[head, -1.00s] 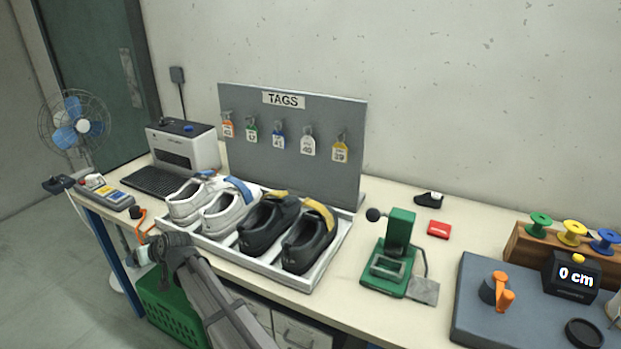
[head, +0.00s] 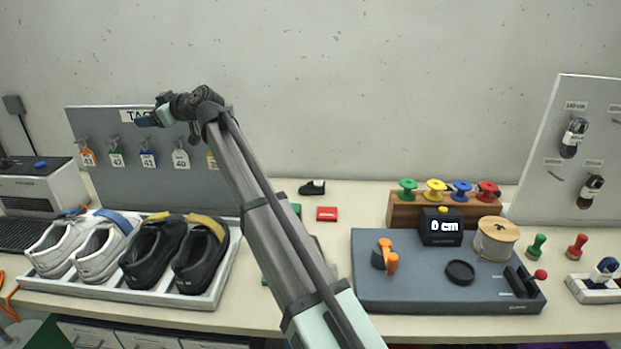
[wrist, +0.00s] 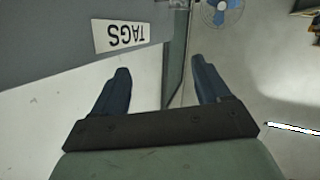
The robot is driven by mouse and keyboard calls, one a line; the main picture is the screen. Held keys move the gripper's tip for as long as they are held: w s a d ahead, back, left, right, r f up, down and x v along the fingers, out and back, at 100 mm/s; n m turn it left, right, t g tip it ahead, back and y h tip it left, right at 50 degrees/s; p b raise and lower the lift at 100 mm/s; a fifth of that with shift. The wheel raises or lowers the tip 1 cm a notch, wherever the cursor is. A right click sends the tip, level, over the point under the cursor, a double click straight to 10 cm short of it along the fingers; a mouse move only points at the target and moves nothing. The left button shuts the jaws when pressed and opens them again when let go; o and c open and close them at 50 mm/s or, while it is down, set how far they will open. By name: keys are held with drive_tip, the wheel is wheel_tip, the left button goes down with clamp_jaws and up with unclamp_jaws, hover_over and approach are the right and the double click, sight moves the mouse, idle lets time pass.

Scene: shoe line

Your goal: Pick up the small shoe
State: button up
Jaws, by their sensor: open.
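A small black shoe with a white patch (head: 312,188) lies at the back of the bench against the wall, right of the tag board, in the head view. It is tiny beside the full-size shoes and is not seen in the wrist view. My gripper (head: 147,119) is raised in front of the top of the tag board, well left of the small shoe and above it. In the wrist view my gripper (wrist: 160,66) has its two dark fingers spread with nothing between them.
A red box (head: 327,214) lies just in front of the small shoe. A rack of coloured spools (head: 403,209) stands to its right, behind a grey station (head: 400,295). A tray (head: 205,299) of white and black shoes is at left. My arm partly hides a green press.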

drive_tip(key=w+d+r+n+t+h, duration=0.1)
drive_tip(key=w+d+r, duration=0.2)
drive_tip(key=w+d, duration=0.4)
drive_tip(key=w+d+r+t, duration=0.1)
drive_tip(key=w+d+r, duration=0.3)
drive_tip(key=d, duration=0.5)
drive_tip(key=w+d+f+n+h, duration=0.1)
drive_tip(key=w+d+f+h, duration=0.1)
drive_tip(key=w+d+f, duration=0.45)
drive_tip(key=w+d+f+g+h, duration=0.1)
drive_tip(key=w+d+f+h, duration=0.15)
drive_tip(key=d, duration=0.75)
drive_tip(key=w+d+f+n+h, duration=0.1)
drive_tip(key=w+d+f, duration=0.3)
drive_tip(key=w+d, duration=0.3)
drive_tip(key=g+h, duration=0.6)
drive_tip(key=h, duration=0.2)
approach(447, 187)
drive_tip(key=shift+m, duration=0.3)
wheel_tip(447, 187, down, 6)
drive_tip(key=shift+w+r, duration=0.1)
drive_tip(key=shift+w+a+f, duration=0.1)
drive_tip(key=shift+w+f, duration=0.05)
drive_tip(key=shift+f, duration=1.2)
drive_tip(key=shift+w+a+f, duration=0.1)
drive_tip(key=shift+w+f, duration=0.05)
drive_tip(key=shift+f, duration=1.25)
drive_tip(key=c, duration=1.1)
